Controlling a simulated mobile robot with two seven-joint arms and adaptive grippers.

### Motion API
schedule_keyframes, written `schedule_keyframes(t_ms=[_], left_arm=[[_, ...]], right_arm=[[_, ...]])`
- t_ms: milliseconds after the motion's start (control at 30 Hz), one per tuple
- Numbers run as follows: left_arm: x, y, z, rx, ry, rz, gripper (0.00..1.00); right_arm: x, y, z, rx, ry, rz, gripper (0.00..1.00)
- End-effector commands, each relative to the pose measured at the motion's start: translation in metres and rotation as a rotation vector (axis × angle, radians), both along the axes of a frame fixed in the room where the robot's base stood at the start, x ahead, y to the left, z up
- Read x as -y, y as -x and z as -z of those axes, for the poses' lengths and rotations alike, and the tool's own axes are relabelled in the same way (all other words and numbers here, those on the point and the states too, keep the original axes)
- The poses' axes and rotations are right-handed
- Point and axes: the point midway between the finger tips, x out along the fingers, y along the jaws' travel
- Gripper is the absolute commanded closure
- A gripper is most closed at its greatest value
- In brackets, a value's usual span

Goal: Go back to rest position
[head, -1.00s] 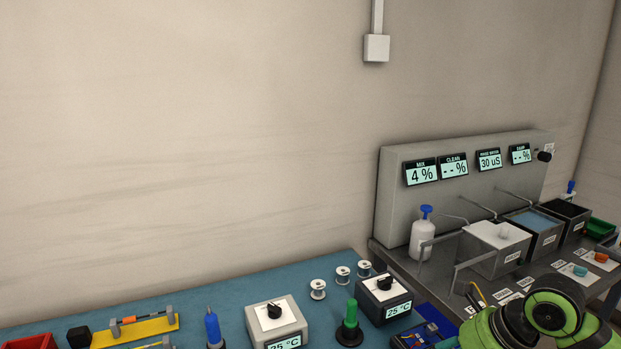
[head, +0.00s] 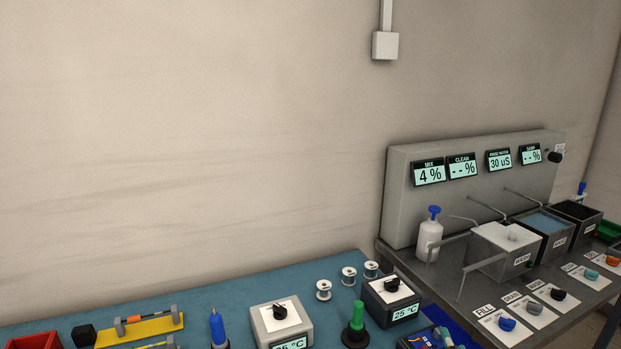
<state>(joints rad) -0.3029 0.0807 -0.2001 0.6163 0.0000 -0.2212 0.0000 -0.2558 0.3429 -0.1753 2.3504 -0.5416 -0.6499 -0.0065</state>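Neither of my grippers shows in the head view now, and no part of my arms is in the picture. I cannot tell their pose or whether they hold anything. A grey panel (head: 400,190) stands at the right with several displays; the mix display (head: 429,173) reads 4 % and the rinse water display (head: 499,160) reads 30 uS. Below it, on a dark bench (head: 455,310), stand a white-lidded bath (head: 500,241), a bath with blue liquid (head: 545,223) and a dark bath (head: 578,210).
A white bottle with a blue top (head: 429,235) stands left of the baths. Coloured knobs, one blue (head: 507,324), line the bench front. The blue table (head: 230,297) bears two 25 °C stations, one of them grey (head: 281,322), several spools, a yellow fixture (head: 150,329) and a red bin (head: 35,341).

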Motion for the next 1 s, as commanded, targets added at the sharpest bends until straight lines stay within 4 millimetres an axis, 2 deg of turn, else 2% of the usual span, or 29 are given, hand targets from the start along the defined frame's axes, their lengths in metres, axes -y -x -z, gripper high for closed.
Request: schedule_keyframes(t_ms=[33,100,200,300,400,600,633,700,867,1000], left_arm=[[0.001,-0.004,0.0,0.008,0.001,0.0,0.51],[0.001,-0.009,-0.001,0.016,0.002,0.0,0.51],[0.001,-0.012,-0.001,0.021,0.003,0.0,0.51],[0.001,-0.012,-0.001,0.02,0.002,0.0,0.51],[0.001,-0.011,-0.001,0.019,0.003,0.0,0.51],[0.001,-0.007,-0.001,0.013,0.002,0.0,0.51],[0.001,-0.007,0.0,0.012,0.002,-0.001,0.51],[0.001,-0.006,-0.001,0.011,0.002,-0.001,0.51],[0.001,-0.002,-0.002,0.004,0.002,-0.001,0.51],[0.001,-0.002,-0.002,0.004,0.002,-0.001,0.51]], right_arm=[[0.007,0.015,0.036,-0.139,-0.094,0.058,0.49],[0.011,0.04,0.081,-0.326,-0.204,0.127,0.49],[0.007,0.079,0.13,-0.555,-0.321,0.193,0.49],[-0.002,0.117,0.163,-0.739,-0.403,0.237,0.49],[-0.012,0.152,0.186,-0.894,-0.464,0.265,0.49],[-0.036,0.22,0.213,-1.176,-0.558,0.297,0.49],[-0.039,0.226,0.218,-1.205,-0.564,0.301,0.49],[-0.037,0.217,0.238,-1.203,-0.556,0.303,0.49],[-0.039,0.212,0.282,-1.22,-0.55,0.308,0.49],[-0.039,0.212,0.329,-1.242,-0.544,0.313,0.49]])
